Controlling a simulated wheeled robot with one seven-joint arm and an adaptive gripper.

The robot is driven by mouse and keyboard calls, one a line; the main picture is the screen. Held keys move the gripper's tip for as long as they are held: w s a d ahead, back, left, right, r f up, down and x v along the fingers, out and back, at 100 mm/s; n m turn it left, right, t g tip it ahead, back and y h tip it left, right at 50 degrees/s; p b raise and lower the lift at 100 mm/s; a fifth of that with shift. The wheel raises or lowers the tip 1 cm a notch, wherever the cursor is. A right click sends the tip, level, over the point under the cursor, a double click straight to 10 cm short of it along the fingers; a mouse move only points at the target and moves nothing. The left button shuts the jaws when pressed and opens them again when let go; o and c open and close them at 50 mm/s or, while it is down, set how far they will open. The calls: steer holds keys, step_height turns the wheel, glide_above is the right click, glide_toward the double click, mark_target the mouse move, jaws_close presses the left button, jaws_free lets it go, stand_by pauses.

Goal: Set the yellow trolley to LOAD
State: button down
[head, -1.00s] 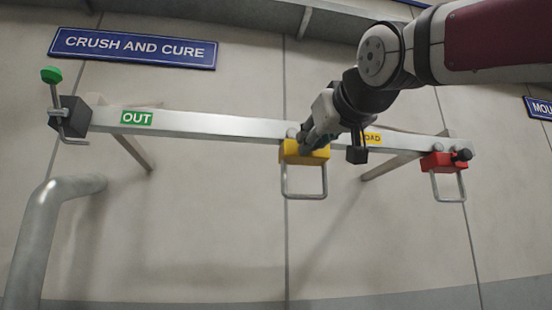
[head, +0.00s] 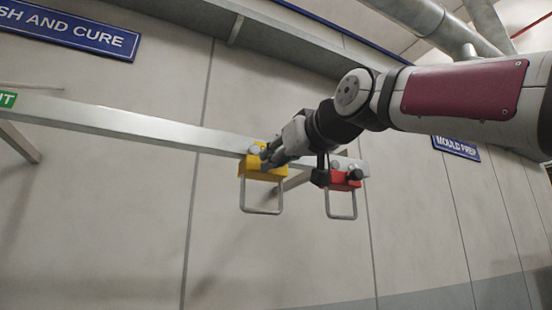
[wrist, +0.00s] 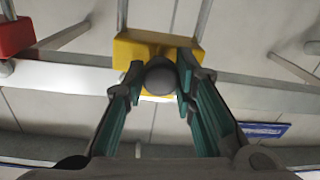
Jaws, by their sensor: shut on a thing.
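The yellow trolley (head: 262,174) hangs on the pale metal rail (head: 130,122), near the rail's right end, with a wire loop below it. My gripper (head: 272,157) is at the trolley's front. In the wrist view my gripper (wrist: 161,76) has its two teal-lined fingers closed around the dark round knob of the yellow trolley (wrist: 150,48). The LOAD label cannot be read in the head view, where my gripper and wrist cover part of the rail.
A red trolley (head: 340,182) hangs close to the right, a small gap from the yellow one; it also shows in the wrist view (wrist: 14,36). The green OUT label (head: 8,99) is at the far left. The rail between is clear.

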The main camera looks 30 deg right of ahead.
steer(key=shift+d+r, duration=0.1)
steer(key=shift+d, duration=0.15)
steer(key=c, duration=1.3)
jaws_free()
steer(key=shift+d, duration=0.1)
steer(key=shift+s, duration=0.1)
steer(key=s, duration=1.2)
steer(key=shift+w, duration=0.1)
steer(key=w+a+f+g, duration=0.1)
steer(key=a+f+g, duration=0.25)
steer(key=f, duration=1.15)
steer(key=a+f+g, duration=0.2)
steer(key=f+g, duration=0.2)
steer(key=f, duration=1)
steer(key=s+a+f+m+g, duration=0.1)
steer(key=s+f, duration=0.4)
steer(key=f, duration=0.6)
steer(key=s+a+f+m+g, duration=0.1)
steer(key=s+f+g, duration=0.3)
steer(key=f, duration=0.8)
steer(key=shift+s+f+g+h, duration=0.3)
steer(key=shift+s+g, duration=0.05)
steer(key=shift+s, duration=0.15)
